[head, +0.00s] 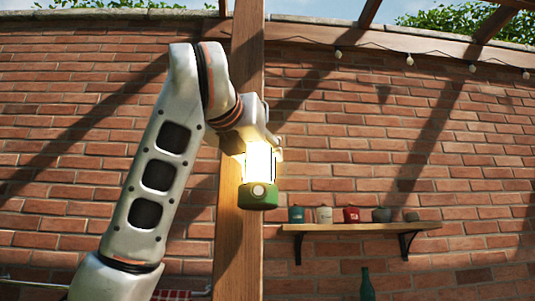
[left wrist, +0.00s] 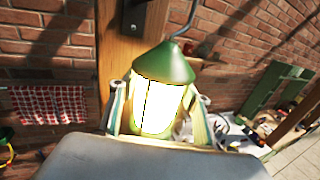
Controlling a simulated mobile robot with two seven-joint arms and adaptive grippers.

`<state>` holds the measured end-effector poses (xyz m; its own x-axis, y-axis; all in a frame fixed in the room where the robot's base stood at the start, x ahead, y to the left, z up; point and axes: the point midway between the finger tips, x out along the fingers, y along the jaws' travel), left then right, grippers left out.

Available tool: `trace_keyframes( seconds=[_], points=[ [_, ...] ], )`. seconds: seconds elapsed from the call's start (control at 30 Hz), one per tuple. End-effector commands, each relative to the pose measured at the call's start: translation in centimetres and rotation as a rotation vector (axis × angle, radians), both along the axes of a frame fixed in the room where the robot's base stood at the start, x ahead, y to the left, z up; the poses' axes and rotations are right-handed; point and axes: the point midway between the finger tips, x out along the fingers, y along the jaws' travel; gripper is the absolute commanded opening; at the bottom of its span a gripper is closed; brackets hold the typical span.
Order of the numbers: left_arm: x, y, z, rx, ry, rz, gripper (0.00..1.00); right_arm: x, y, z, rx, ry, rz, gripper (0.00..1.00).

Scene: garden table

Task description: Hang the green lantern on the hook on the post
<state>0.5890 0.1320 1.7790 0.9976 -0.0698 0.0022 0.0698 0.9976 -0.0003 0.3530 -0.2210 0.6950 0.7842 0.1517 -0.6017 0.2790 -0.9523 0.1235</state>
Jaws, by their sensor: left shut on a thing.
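The green lantern (head: 258,195) is lit and upright in front of the wooden post (head: 251,60) in the head view. My left gripper (head: 264,146) is shut on it, and the arm hides the lantern's top there. In the left wrist view the green conical cap (left wrist: 165,62) and glowing body sit between the two fingers (left wrist: 157,102). A thin grey curved rod (left wrist: 197,22) rises from the cap's tip and leaves the picture; I cannot tell whether it is the hook or the lantern's handle. A dark plate (left wrist: 134,15) is on the post behind. My right gripper is not in view.
A wall shelf (head: 360,227) with several small pots is right of the post, and a green bottle (head: 367,284) stands below it. A red checked cloth (left wrist: 50,103) hangs at left in the left wrist view. A brick wall (head: 360,150) is behind.

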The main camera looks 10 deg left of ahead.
Motion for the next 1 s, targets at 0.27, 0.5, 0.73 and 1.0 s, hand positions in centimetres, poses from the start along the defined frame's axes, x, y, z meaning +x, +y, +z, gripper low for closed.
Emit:
trace_keyframes(
  seconds=[0.27,0.5,0.73,1.0],
  points=[
    [-0.6,2.1,0.2,0.000,-0.005,0.004,0.13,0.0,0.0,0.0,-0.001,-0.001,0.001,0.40],
    [-1.1,3.6,0.1,0.000,-0.004,0.003,0.13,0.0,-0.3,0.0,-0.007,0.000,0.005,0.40],
    [-1.2,3.4,-1.5,0.000,-0.005,0.000,0.13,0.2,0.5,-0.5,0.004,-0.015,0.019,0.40],
    [-1.1,3.5,-2.1,0.001,-0.004,0.001,0.13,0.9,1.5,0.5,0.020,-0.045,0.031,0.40]
  ],
)
